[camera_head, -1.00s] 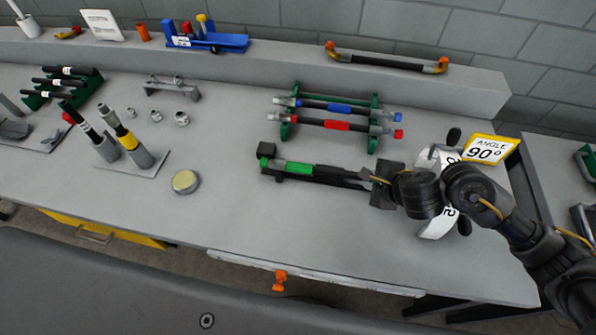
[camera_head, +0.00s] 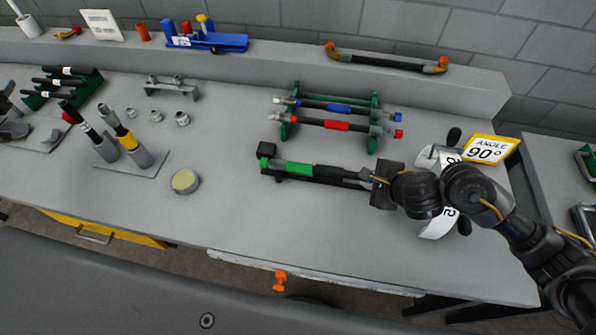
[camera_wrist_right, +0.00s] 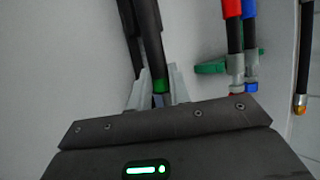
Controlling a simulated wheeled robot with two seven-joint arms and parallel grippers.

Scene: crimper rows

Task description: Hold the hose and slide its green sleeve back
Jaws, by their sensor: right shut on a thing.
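The hose with the green sleeve (camera_head: 299,167) lies on a black holder on the bench in the head view. The sleeve shows toward the hose's left end, with black to its right. My right gripper (camera_head: 368,180) reaches in from the right and is shut on the hose near its right end. In the right wrist view, the black hose (camera_wrist_right: 148,40) runs up from between the light grey fingers (camera_wrist_right: 158,95). A small green band shows at the fingertips. The exact grip is partly hidden by the gripper body. I cannot make out my left gripper.
Behind the hose, a green rack (camera_head: 288,125) holds a blue-sleeved and a red-sleeved hose. A round tin (camera_head: 185,181) and upright tools (camera_head: 131,145) stand to the left. The bench front is clear.

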